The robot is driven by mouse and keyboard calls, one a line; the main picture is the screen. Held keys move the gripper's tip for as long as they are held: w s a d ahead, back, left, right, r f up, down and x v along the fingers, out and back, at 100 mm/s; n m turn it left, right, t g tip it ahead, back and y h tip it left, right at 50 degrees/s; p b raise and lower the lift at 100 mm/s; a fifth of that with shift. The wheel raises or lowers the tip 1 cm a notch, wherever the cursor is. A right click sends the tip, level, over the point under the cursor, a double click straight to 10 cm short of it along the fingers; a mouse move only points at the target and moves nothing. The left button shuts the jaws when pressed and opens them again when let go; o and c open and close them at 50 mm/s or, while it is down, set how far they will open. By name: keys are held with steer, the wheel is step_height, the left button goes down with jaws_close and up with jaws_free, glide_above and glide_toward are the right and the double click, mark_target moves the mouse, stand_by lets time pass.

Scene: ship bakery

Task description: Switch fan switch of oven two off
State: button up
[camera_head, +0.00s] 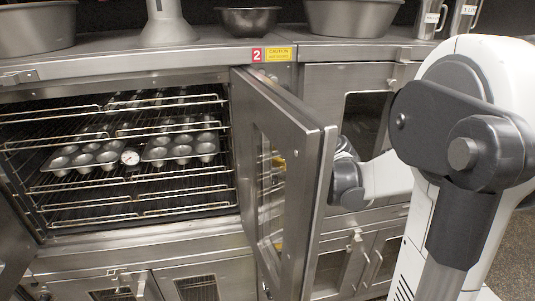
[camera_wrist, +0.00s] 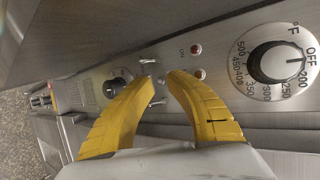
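In the wrist view a steel control panel shows two small metal toggle switches, one upper (camera_wrist: 147,60) and one lower (camera_wrist: 157,101). Their labels are too small to tell which is the fan switch. My gripper (camera_wrist: 159,77) has two curved yellow fingers, their tips a little apart, with nothing held between them. The tips are close to the switches; contact cannot be told. In the head view, oven two (camera_head: 120,225) bears a red "2" label (camera_head: 257,54). Its open door (camera_head: 290,140) hides most of my gripper; some yellow shows through the door window.
The panel also carries a large temperature dial (camera_wrist: 283,62), a small black knob (camera_wrist: 117,84) and two red lamps (camera_wrist: 196,48). Muffin tins (camera_head: 80,161) lie on the oven racks. Bowls (camera_head: 249,20) stand on top. The open door stands close beside my arm.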

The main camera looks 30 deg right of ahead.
steer(key=shift+w+f, duration=0.15)
steer(key=shift+w, duration=0.2)
jaws_close()
steer(key=shift+f+b, duration=0.1)
steer(key=shift+b, duration=0.3)
